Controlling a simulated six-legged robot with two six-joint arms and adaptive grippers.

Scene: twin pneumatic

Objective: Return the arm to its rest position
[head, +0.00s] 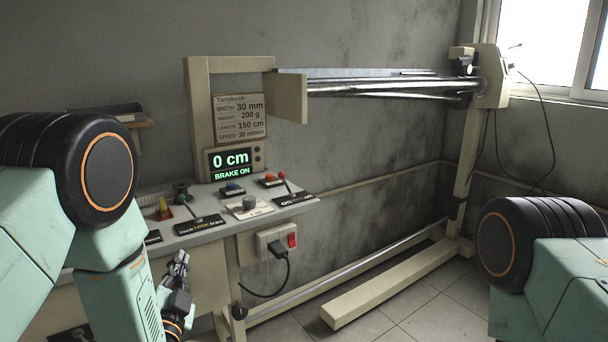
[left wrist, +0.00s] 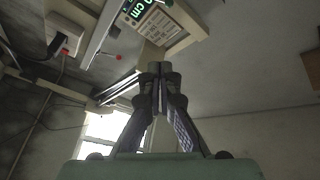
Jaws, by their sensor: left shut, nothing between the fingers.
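My left gripper (head: 180,262) hangs in front of the control desk, below its front edge, at the end of my mint-green left arm. It is apart from the desk and its switches. In the left wrist view its two fingers (left wrist: 160,72) meet at the tips, with nothing held between them. My right arm shows only as a shoulder and upper link at the lower right of the head view; its gripper is out of view.
The control desk (head: 213,228) carries switches, a knob and a display (head: 232,162) reading "0 cm BRAKE ON". A socket with a plugged cable and red switch (head: 292,240) is on its front. A beam frame (head: 467,150) stands behind right. Tiled floor (head: 440,305) is open at the lower right.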

